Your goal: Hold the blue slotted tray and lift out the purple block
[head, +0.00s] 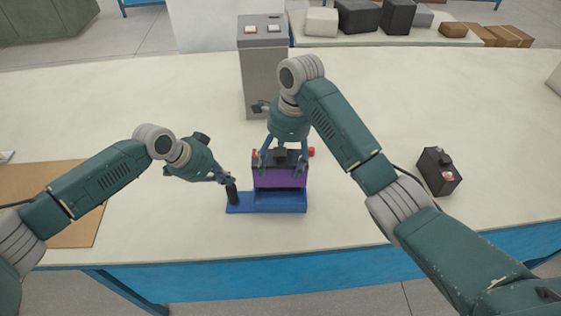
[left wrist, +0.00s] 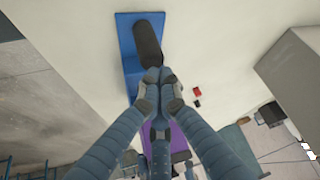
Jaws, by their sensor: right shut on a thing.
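The blue slotted tray (head: 278,206) lies near the front of the pale table. A black upright handle (head: 232,194) stands at its left end and also shows in the left wrist view (left wrist: 147,38). The purple block (head: 280,178) has a dark top and sits upright at the tray's slot. My right gripper (head: 282,160) comes down from above and is shut on the block's upper part. Its fingers hide part of the top, and I cannot tell if the block's underside is clear of the slot.
A grey box with two switches (head: 264,75) stands behind the tray. A dark block with a red terminal (head: 438,172) stands at the right. A brown board (head: 65,195) lies at the left.

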